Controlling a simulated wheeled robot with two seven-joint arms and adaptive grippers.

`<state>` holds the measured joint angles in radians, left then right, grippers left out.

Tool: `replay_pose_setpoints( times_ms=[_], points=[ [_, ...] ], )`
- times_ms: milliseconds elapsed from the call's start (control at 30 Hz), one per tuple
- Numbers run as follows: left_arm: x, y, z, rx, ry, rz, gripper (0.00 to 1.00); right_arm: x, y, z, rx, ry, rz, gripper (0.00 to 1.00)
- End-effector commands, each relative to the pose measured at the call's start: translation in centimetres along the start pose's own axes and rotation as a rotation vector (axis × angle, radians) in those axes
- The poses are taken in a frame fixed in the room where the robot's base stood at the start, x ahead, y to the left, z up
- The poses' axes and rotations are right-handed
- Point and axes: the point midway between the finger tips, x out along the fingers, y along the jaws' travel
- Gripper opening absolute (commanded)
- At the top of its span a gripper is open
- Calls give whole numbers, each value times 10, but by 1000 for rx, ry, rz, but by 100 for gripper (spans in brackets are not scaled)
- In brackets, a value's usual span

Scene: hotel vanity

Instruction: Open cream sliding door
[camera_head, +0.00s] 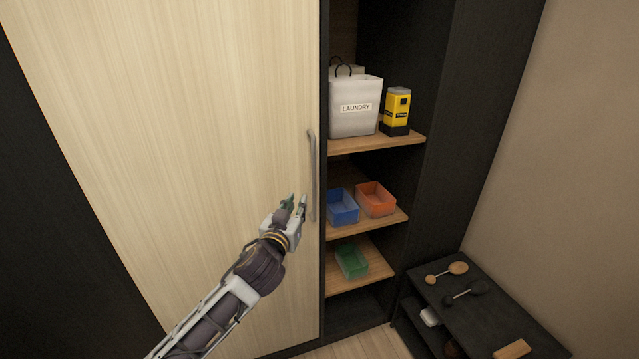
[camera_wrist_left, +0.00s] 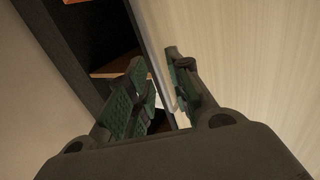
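The cream sliding door (camera_head: 200,130) fills the left of the head view, with pale wood grain. It also shows at the right of the left wrist view (camera_wrist_left: 240,60). Its grey vertical bar handle (camera_head: 312,165) is near the door's right edge. My left gripper (camera_head: 297,202) is in front of the door, just left of the handle's lower part in the head view. In the left wrist view its green-padded fingers (camera_wrist_left: 158,85) are apart, with a gap between them. I cannot tell whether a finger touches the handle. My right gripper is not in view.
Right of the door, open shelves hold a white laundry bag (camera_head: 355,108), a yellow-black box (camera_head: 397,110), and blue (camera_head: 342,207), orange (camera_head: 376,199) and green (camera_head: 351,260) bins. A low black bench (camera_head: 470,318) with brushes stands at lower right.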

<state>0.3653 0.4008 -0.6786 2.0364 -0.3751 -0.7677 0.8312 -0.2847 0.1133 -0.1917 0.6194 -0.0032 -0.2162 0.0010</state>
Motion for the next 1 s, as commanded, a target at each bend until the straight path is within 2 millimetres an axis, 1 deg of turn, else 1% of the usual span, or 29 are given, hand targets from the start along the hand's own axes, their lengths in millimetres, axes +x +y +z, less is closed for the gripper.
replay_pose_setpoints(
  times_ms=[33,100,200,400,667,867,1000],
  points=[
    [-4,4,-9,-2,18,6,21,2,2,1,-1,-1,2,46],
    [-8,7,-19,-8,34,10,21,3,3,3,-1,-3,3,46],
    [-11,9,-24,-12,43,13,21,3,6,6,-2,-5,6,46],
    [-11,10,-25,-12,44,14,21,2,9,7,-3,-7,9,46],
    [-8,10,-25,-12,44,14,21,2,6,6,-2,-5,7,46],
    [2,10,-26,-11,44,14,21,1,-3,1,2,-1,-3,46],
    [13,10,-27,-11,44,14,21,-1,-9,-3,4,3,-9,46]
  ],
)
